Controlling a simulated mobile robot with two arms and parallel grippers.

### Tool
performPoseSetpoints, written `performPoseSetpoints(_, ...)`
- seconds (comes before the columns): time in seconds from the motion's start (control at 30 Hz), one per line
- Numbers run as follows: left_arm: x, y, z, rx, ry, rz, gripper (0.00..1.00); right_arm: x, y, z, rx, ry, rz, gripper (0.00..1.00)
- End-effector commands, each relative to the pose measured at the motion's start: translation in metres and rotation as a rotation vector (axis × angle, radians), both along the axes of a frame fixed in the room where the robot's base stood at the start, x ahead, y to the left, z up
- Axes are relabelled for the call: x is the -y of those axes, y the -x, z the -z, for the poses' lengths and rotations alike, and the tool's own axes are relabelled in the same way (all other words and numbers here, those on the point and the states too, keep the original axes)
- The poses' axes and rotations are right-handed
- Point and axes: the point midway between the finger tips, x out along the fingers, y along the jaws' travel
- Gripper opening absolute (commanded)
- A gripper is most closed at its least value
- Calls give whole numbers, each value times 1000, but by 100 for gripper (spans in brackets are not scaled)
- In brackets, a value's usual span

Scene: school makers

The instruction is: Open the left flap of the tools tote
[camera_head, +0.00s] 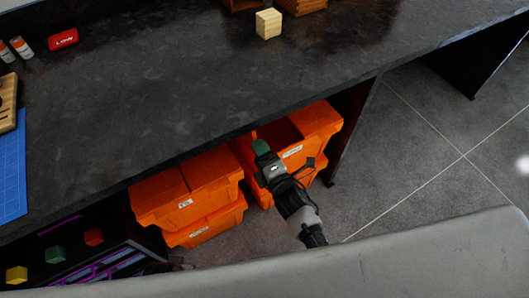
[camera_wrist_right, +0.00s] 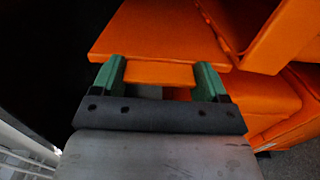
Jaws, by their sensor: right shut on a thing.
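The right-hand orange tote (camera_head: 292,152) stands under the dark counter, with a dark opening in its top. I cannot read its white label. Its left flap (camera_wrist_right: 160,35) shows as an orange panel ahead of the wrist. My right gripper (camera_head: 262,150) reaches down to the tote's left part. In the wrist view its green fingers (camera_wrist_right: 158,80) stand on both sides of an orange tab of the flap, and they are shut on it. The right flap (camera_head: 317,119) is at the tote's far right. My left gripper is not in view.
Two stacked orange totes (camera_head: 188,189) stand left of this tote, the upper one closed. The counter (camera_head: 190,85) overhangs them, with a wooden block (camera_head: 268,24) on top. A dark support panel (camera_head: 352,128) is close on the right. Grey floor (camera_head: 425,140) is free beyond.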

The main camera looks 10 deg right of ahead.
Motion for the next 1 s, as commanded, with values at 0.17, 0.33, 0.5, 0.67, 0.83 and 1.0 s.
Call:
performPoseSetpoints(0.17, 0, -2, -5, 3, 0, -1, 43, -3, 1, 1, 13, 37, -1, 32)
performPoseSetpoints(0.33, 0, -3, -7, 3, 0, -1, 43, -4, 2, 1, 17, 48, -1, 32)
performPoseSetpoints(0.5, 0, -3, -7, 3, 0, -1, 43, -4, 2, 1, 18, 49, -1, 32)
performPoseSetpoints(0.67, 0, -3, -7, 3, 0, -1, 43, -4, 2, 1, 17, 48, -1, 76)
performPoseSetpoints(0.83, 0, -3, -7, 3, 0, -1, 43, -4, 2, 1, 17, 48, -1, 100)
performPoseSetpoints(1.0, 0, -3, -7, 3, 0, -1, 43, -3, 1, 1, 17, 48, -1, 100)
